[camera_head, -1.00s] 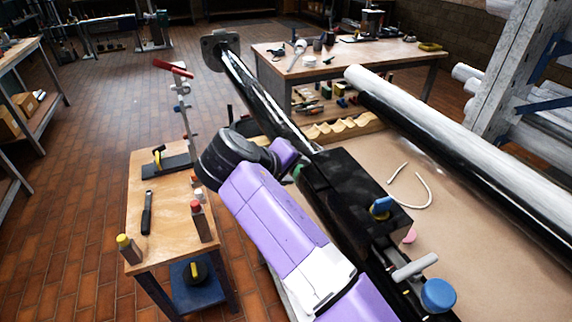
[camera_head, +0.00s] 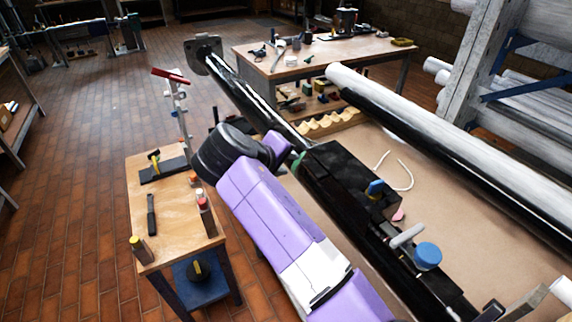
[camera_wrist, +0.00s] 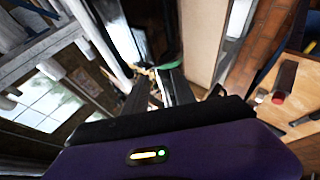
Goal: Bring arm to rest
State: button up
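My purple arm (camera_head: 262,215) reaches up from the bottom of the head view, and its dark joint (camera_head: 218,152) bends to the right beside the black clamp block. My gripper is hidden from the head view. In the wrist view my gripper (camera_wrist: 158,92) shows two dark fingers with a gap between them, and I see nothing held there. A dark mast (camera_head: 250,95) with a flange plate (camera_head: 203,52) at its far end runs away from the black block (camera_head: 345,175). My arm passes close along its left side; I cannot tell whether they touch.
A small wooden side table (camera_head: 175,225) stands left of my arm, with a hammer, a dark-handled tool and small bottles. A long white and black tube (camera_head: 440,135) lies to the right. A workbench (camera_head: 320,58) stands behind. Open brick floor (camera_head: 80,170) lies at left.

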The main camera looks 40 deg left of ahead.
jog(key=shift+a, duration=0.1)
